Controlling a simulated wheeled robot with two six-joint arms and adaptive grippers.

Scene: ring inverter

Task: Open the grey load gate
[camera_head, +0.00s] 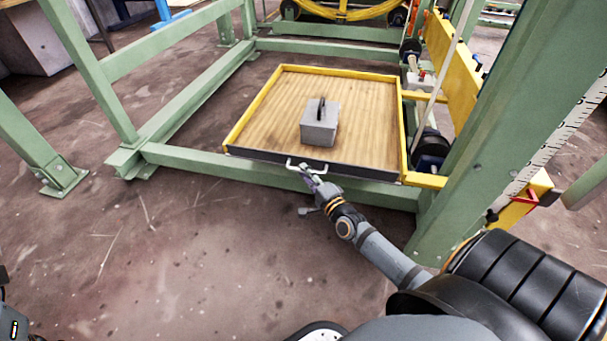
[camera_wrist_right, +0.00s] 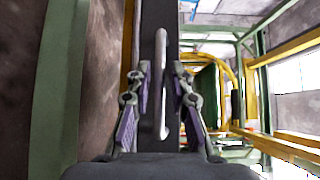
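The grey load gate (camera_head: 255,155) is the dark panel along the front edge of the yellow-framed wooden platform (camera_head: 260,110). It stands upright and closes that side. A white bar handle (camera_head: 291,164) is on its outer face. In the right wrist view, the gate is a dark upright strip (camera_wrist_right: 148,25) with the handle (camera_wrist_right: 162,50) in front. My right gripper (camera_head: 307,172) is at the handle. Its fingers (camera_wrist_right: 160,78) are on either side of the bar, with gaps showing, so it looks open.
A grey block with a black handle (camera_head: 319,126) sits on the platform. A green beam (camera_head: 200,162) runs below the gate. A thick green post (camera_head: 500,125) stands to the right of my right arm. The floor in front and left is clear.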

